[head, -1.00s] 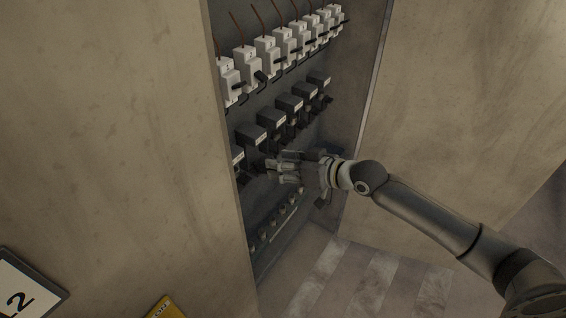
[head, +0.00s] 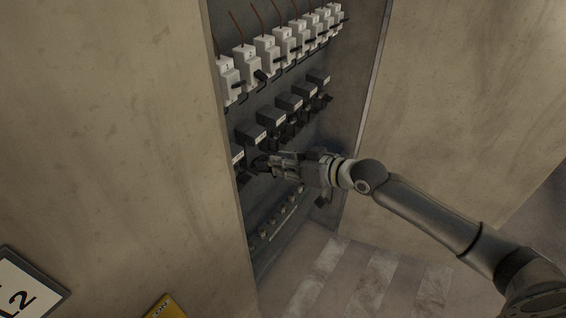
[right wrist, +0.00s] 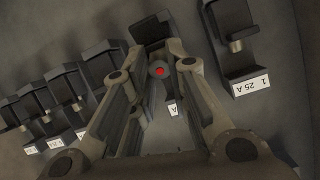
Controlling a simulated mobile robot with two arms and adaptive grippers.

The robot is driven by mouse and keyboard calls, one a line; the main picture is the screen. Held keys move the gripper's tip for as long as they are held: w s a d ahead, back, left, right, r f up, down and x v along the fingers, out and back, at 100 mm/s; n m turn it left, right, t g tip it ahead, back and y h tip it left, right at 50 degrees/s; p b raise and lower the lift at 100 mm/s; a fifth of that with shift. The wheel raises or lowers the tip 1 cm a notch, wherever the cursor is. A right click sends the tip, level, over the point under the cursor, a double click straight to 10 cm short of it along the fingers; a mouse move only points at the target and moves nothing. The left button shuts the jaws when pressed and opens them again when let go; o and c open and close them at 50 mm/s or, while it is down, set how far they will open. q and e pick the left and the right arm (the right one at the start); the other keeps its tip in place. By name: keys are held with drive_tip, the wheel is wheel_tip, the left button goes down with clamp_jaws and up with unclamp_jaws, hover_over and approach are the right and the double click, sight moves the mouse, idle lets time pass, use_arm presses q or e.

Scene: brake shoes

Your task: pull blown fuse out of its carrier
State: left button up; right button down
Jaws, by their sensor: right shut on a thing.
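My right gripper (head: 268,163) is at the row of dark fuse carriers in the open cabinet. In the right wrist view its fingers (right wrist: 160,76) come together on the blown fuse. The fuse shows there as a round end with a bright red dot (right wrist: 159,71); the rest of it is hidden by the fingers. Its dark carrier (right wrist: 152,30) is right behind the fingertips, with part of a white label below. I cannot tell whether the fuse is still seated in it. My left gripper is not in view.
Neighbouring carriers stand close on both sides, one labelled 1 25 A (right wrist: 238,62). White numbered breakers (head: 246,68) line the row above, and a terminal strip (head: 275,227) runs below. The cabinet's left edge (head: 228,150) is near the gripper.

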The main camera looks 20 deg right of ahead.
drive_tip(key=shift+s+d+r+p, duration=0.35)
drive_tip(key=shift+s+r, duration=0.05)
drive_tip(key=shift+s, duration=0.1)
drive_tip(key=shift+s+d+r, duration=0.1)
drive_tip(key=shift+s+d, duration=0.05)
drive_tip(key=shift+p+v, duration=0.65)
drive_tip(key=shift+v, duration=0.25)
drive_tip(key=shift+s+r, duration=0.1)
drive_tip(key=s+d+p, duration=0.1)
drive_tip(key=s+d, duration=0.3)
drive_tip(key=s, duration=0.1)
drive_tip(key=shift+s+d, duration=0.25)
drive_tip(key=shift+s, duration=0.05)
idle(0.4)
